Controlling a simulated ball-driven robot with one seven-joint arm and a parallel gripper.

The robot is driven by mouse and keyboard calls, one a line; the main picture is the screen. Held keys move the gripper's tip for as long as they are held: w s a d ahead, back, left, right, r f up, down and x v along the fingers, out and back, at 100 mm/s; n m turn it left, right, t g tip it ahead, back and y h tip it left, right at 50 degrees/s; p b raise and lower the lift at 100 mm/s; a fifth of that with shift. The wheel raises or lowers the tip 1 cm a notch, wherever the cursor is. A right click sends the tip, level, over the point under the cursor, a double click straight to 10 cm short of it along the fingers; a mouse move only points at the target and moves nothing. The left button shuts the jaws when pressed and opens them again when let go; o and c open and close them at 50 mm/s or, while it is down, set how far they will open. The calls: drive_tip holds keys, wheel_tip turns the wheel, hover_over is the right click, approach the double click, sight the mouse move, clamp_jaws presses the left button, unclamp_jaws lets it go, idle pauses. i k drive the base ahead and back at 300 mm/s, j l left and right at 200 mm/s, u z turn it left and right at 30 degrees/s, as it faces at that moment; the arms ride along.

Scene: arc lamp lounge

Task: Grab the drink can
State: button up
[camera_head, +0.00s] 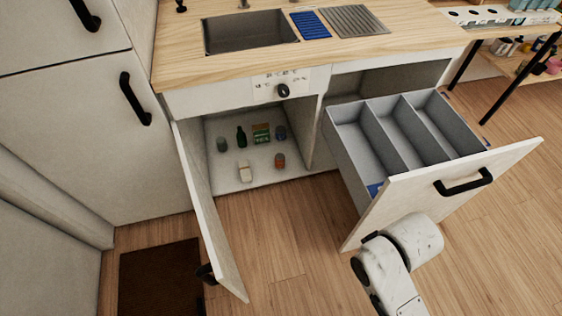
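Several small items stand on the floor of the open cabinet under the sink. Can-shaped ones are an orange-red one (279,161) at the front right, a dark blue one (280,132) at the back right and a grey-green one (221,144) at the left. They are too small to tell for sure which is the drink can. My arm shows at the bottom right, in front of the open drawer and well apart from these items. My gripper's fingers are not visible.
A dark bottle (241,137), a green box (261,134) and a white item (245,172) stand among the cans. The open cabinet door (209,215) bounds the left. The pulled-out drawer (440,185) juts out at the right. Wooden floor (300,230) between them is clear.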

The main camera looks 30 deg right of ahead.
sight(279, 158)
drive_tip(key=i, duration=1.45)
drive_tip(key=l+z, duration=0.05)
drive_tip(key=l, duration=0.1)
